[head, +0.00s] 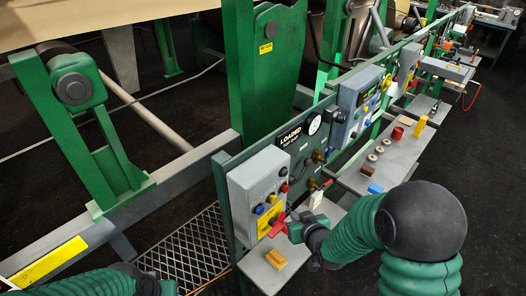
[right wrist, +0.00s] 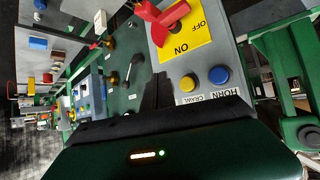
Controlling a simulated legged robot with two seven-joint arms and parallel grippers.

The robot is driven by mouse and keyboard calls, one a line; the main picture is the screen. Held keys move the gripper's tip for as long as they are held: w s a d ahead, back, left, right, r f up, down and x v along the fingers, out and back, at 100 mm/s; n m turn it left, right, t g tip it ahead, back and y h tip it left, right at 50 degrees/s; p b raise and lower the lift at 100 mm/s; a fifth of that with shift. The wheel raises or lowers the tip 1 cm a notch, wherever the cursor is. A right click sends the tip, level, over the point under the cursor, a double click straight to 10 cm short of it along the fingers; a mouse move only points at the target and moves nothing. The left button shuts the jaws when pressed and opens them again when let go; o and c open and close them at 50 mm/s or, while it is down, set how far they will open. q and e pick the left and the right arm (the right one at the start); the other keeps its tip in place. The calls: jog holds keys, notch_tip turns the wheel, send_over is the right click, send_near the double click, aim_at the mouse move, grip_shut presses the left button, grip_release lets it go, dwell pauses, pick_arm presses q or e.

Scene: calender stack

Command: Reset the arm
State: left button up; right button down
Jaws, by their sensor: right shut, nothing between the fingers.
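My right arm reaches in from the right in the head view. Its gripper (head: 292,230) is shut and empty, right beside the red switch handle (head: 277,226) on the grey control box (head: 243,190). In the right wrist view the shut fingers (right wrist: 156,92) lie below the red handle (right wrist: 160,18) and yellow ON/OFF plate (right wrist: 186,40). I cannot tell whether they touch the handle. My left arm shows at the bottom left of the head view, and the state of its gripper is unclear.
A yellow block (head: 276,259) lies on a grey shelf below the box. Blue (right wrist: 219,75) and yellow (right wrist: 188,83) buttons sit near the fingers. A side shelf (head: 386,177) holds several small parts. Green machine frames (head: 262,80) stand behind.

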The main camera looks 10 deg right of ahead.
jog(key=s+d+f+g+b, duration=0.1)
jog(key=s+f+g+b, duration=0.3)
jog(key=s+f+b, duration=0.3)
jog(key=s+d+f+m+g+h+b, duration=0.1)
jog(key=s+f+g+b, duration=0.3)
jog(key=s+f+b, duration=0.4)
jog(key=s+b, duration=0.1)
jog(key=s, duration=0.4)
jog(key=shift+s+d+m, duration=0.15)
jog(key=shift+s+m, duration=0.05)
jog(key=shift+m, duration=0.1)
